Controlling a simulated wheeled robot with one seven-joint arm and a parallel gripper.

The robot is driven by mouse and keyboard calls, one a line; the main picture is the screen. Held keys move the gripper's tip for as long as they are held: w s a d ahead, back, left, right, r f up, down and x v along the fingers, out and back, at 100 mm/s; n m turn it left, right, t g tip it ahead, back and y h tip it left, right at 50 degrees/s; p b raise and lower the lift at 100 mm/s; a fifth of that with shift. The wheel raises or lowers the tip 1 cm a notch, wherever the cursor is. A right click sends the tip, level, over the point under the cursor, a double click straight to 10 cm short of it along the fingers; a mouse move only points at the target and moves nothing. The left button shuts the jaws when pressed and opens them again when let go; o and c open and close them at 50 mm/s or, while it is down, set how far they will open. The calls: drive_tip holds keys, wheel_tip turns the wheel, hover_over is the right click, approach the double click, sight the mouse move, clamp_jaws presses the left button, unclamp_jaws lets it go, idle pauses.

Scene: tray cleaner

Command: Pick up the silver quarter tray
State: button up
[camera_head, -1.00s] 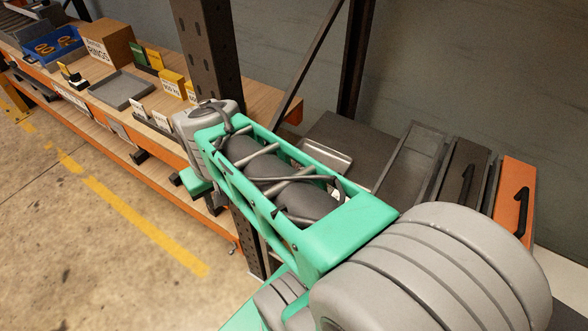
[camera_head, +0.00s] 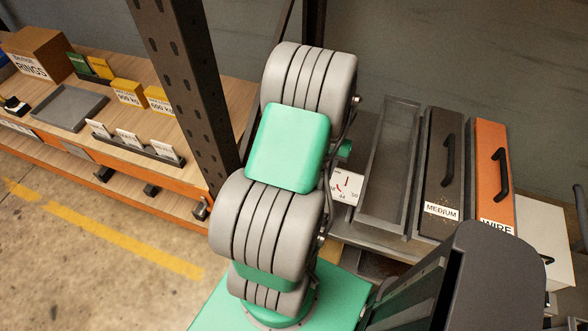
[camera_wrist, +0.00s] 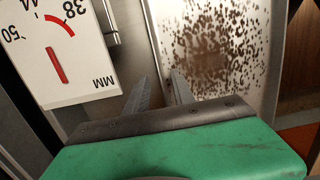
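The silver quarter tray (camera_wrist: 215,92) fills the right half of the wrist view, its pale metal floor speckled with brown dirt. In the head view my arm hides it. My gripper (camera_wrist: 160,88) shows in the wrist view as two thin grey fingers with a gap between them. The fingers are near the tray's left edge, one on each side of it as seen in the picture. I cannot tell whether they touch it or how far above it they are. In the head view my gripper is mostly hidden behind my arm.
A white gauge label (camera_wrist: 62,50) marked MM lies left of the fingers. In the head view, a long grey bin (camera_head: 388,170), a MEDIUM case (camera_head: 440,165) and an orange WIRE case (camera_head: 488,150) stand to the right. A dark post (camera_head: 185,80) rises at left.

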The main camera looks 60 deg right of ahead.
wheel_tip(320, 180, down, 2)
drive_tip(key=shift+a+f, duration=0.1)
drive_tip(key=shift+f, duration=0.15)
drive_tip(key=shift+c, duration=0.3)
clamp_jaws()
drive_tip(key=shift+r, duration=0.1)
idle(0.8)
